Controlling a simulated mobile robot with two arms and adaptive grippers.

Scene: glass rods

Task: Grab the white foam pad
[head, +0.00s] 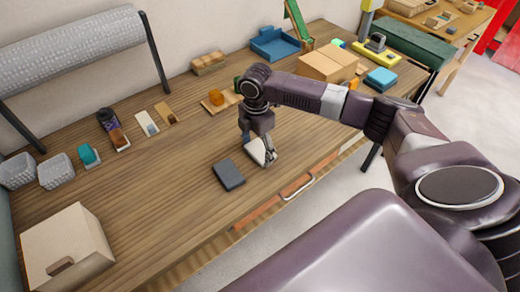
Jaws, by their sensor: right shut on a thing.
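The white foam pad (256,150) is a small pale slab near the middle of the wooden table. My right gripper (268,157) points down at it from above and is shut on it, with the fingers at its right side. The fingers hide part of the pad. I cannot tell whether the pad is still touching the table. A dark grey pad (228,175) lies flat on the table just left of and nearer than the white one. My left gripper is not in view.
The table (170,200) is clear around the dark pad. A cardboard box (66,248) stands at the front left. A cardboard carton (327,66), a blue tray (274,44) and small items line the back. A bubble-wrap roll (75,52) hangs at the left.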

